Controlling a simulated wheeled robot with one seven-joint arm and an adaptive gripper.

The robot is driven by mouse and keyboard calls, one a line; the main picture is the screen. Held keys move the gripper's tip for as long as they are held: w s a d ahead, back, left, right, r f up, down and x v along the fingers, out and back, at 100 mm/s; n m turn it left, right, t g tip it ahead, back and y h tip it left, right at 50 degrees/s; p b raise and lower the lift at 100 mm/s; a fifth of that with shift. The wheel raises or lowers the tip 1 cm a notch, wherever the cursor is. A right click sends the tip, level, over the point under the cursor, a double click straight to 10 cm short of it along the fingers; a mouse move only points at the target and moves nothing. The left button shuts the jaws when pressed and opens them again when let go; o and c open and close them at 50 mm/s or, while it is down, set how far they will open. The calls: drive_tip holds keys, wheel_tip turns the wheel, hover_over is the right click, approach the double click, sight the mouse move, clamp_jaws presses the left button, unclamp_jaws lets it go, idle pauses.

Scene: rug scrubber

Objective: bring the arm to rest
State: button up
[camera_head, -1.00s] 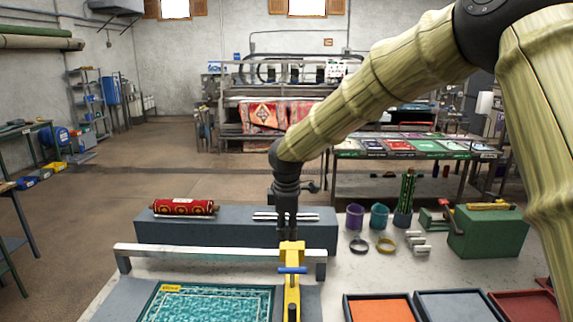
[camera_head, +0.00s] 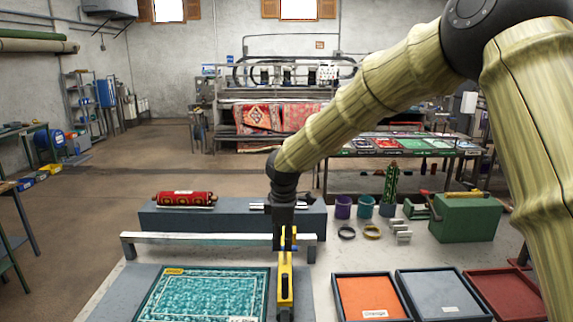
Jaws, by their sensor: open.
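My gripper (camera_head: 283,243) hangs at the end of my bamboo-patterned arm, pointing down over the workbench. It is open, and no object shows between its fingers. The fingers are small and dark, and partly overlap the yellow clamp (camera_head: 286,284) with a blue handle in the picture. I cannot tell whether they touch it. The clamp stands at the right edge of the teal patterned rug (camera_head: 205,297), in front of the metal bar (camera_head: 190,239).
A red roll (camera_head: 186,199) lies on a grey block (camera_head: 225,221) behind the bar. Right are purple (camera_head: 343,207) and teal cups (camera_head: 365,206), a green box (camera_head: 466,217), and orange (camera_head: 366,297), grey (camera_head: 440,297) and red trays (camera_head: 507,296). Open floor (camera_head: 120,175) lies left.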

drive_tip(key=s+d+f+m+g+y, duration=0.1)
drive_tip(key=s+d+f+m, duration=0.15)
drive_tip(key=s+f, duration=0.6)
drive_tip(key=s+d+f+m, duration=0.2)
drive_tip(key=s+f+m, duration=0.1)
drive_tip(key=f, duration=1)
drive_tip(key=s+d+f+m+g+y, duration=0.1)
drive_tip(key=s+d+f+m, duration=0.1)
drive_tip(key=s+f, duration=0.6)
drive_tip(key=s+d+f+m+h, duration=0.1)
drive_tip(key=s+d+f+m, duration=0.4)
drive_tip(key=s, duration=0.5)
drive_tip(key=s+d+f+m, duration=0.2)
drive_tip(key=s+d+f, duration=0.4)
drive_tip(key=s, duration=0.3)
drive_tip(key=s+d+f+m+h, duration=0.1)
drive_tip(key=s+d+f+m, duration=0.4)
drive_tip(key=s, duration=0.5)
wheel_tip(320, 180, down, 13)
drive_tip(key=d+n+b, duration=0.1)
drive_tip(key=b, duration=1.2)
drive_tip(key=shift+w+r, duration=0.15)
drive_tip(key=shift+r, duration=0.05)
drive_tip(key=shift+w+n, duration=0.1)
drive_tip(key=shift+n, duration=0.15)
